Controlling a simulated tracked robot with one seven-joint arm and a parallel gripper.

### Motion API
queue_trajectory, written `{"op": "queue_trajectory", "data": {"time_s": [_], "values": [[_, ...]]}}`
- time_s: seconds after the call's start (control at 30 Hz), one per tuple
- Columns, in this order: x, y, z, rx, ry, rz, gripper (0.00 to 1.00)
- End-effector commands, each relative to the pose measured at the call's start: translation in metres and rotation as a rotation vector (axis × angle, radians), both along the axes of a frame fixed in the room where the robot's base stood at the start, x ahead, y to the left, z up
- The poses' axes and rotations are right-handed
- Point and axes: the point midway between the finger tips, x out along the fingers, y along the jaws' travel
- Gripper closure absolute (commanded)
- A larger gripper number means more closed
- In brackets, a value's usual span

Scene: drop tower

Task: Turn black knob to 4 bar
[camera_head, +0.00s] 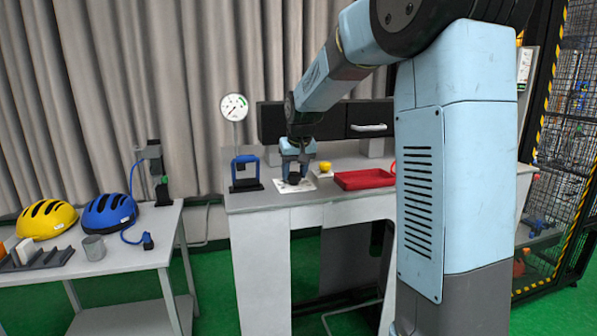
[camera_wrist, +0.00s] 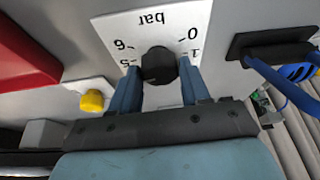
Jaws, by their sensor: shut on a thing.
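The black knob (camera_wrist: 158,64) sits on a white dial plate (camera_wrist: 192,16) marked "bar"; the numbers 0, 1, 5 and 6 show, upside down in the wrist view. My gripper (camera_wrist: 160,82) is shut on the knob, one blue finger on each side. No pointer mark on the knob is visible, and the other numbers are hidden. In the head view my gripper (camera_head: 296,168) points down onto the knob (camera_head: 293,179) on the bench. A round white pressure gauge (camera_head: 234,107) stands behind it to the left; its needle is too small to read.
A blue-handled device (camera_head: 246,172) stands left of the plate. A yellow button (camera_head: 325,167) and a red tray (camera_head: 364,179) are on the right. A separate table at left holds a yellow helmet (camera_head: 46,219) and a blue helmet (camera_head: 109,211).

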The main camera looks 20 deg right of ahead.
Motion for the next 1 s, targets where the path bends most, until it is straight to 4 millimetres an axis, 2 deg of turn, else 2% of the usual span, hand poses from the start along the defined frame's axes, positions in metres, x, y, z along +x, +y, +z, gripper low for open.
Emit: {"op": "queue_trajectory", "data": {"time_s": [0.03, 0.1, 0.13, 0.17, 0.2, 0.47, 1.0], "values": [[0.0, 0.0, 0.0, 0.0, 0.0, 0.0, 0.77], [0.0, 0.0, 0.0, 0.0, 0.0, 0.0, 0.84], [0.0, -0.018, 0.0, 0.001, 0.0, -0.008, 0.84], [0.0, -0.012, 0.0, 0.001, 0.0, -0.004, 0.81], [0.0, -0.009, 0.0, -0.001, 0.0, -0.001, 0.84], [0.0, -0.005, 0.0, -0.002, 0.0, 0.057, 0.84], [0.001, -0.007, 0.0, -0.001, -0.001, 0.449, 0.84]]}}
